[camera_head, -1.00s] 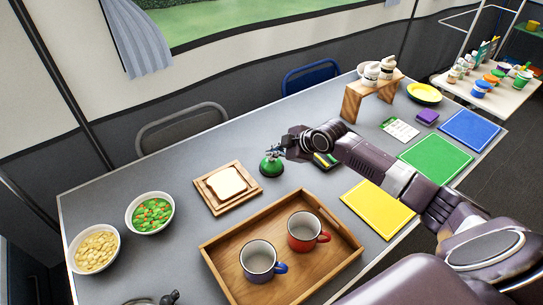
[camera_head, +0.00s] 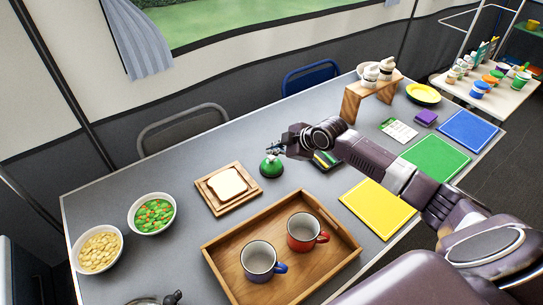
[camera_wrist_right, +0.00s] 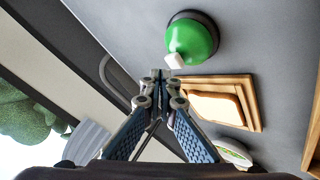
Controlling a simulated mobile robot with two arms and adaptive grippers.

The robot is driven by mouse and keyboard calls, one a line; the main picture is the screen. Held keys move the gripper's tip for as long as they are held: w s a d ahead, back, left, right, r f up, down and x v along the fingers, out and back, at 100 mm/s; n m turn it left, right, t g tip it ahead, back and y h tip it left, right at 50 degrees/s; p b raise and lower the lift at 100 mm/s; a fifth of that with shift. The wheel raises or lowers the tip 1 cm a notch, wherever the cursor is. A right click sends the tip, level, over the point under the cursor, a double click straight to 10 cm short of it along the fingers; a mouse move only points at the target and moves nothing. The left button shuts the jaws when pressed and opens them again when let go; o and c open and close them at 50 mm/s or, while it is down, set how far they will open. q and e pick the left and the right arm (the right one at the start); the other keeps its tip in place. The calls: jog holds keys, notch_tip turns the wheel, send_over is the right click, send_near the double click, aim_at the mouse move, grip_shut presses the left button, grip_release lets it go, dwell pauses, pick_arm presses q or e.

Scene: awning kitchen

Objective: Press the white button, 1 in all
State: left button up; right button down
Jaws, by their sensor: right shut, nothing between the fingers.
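A green dome (camera_head: 271,167) on a dark round base stands on the grey table, right of the toast board. It also shows in the right wrist view (camera_wrist_right: 190,38). The white button (camera_wrist_right: 174,61) sticks out of the dome in that view; in the head view it is small at the dome's top. My right gripper (camera_head: 275,149) is shut and empty, just behind and above the dome in the head view. In the wrist view its fingertips (camera_wrist_right: 161,74) are together, close to the button in the picture; I cannot tell whether they touch. My left gripper is not in view.
A toast board (camera_head: 228,188) lies left of the dome. A wooden tray (camera_head: 222,257) with two mugs is in front. Dark cards (camera_head: 326,161) lie under my right arm. A small wooden stand (camera_head: 352,104) holds white bottles. Bowls (camera_head: 152,213) stand at the left.

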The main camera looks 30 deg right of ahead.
aim_at(273, 158)
jog(key=shift+r, duration=0.1)
notch_tip(273, 158, up, 5)
jog(key=p, duration=0.4)
jog(key=shift+p, duration=0.35)
dwell(0.4)
